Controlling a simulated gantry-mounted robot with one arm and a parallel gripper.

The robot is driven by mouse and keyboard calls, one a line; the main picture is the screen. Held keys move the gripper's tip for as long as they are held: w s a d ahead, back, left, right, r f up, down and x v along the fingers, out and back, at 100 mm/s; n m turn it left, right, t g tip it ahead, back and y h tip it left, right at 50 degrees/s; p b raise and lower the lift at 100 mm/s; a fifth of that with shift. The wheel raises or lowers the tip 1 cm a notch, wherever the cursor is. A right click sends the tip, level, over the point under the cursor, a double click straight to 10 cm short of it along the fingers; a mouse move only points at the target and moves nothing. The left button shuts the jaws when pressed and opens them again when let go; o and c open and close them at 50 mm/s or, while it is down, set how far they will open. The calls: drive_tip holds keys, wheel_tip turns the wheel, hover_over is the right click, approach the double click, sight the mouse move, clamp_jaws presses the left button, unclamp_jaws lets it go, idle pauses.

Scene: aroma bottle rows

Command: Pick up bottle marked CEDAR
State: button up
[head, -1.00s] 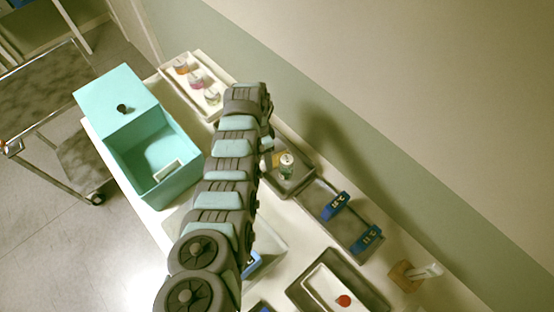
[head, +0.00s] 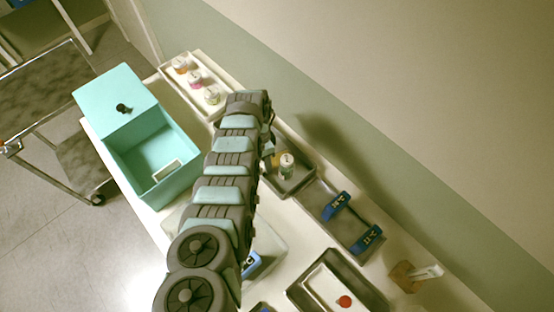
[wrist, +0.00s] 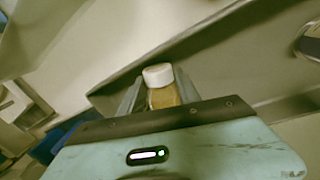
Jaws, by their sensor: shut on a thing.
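In the wrist view my gripper (wrist: 158,92) is shut on an amber bottle (wrist: 163,97) with a white cap. The bottle stands between the two grey fingers, and its lower part is hidden by the gripper body. I cannot read any marking on it, so I cannot tell if it is CEDAR. In the head view my gripper is mostly hidden behind my arm, at the grey tray (head: 296,186).
A white tray (head: 219,113) with several small bottles lies at the back. An open teal box (head: 188,190) stands left of my arm. A grey tray with blue labelled pieces (head: 340,207) and a tray with a red-dotted white card (head: 323,290) are at right.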

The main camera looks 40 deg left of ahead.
clamp_jaws()
drive_tip(key=shift+r, duration=0.15)
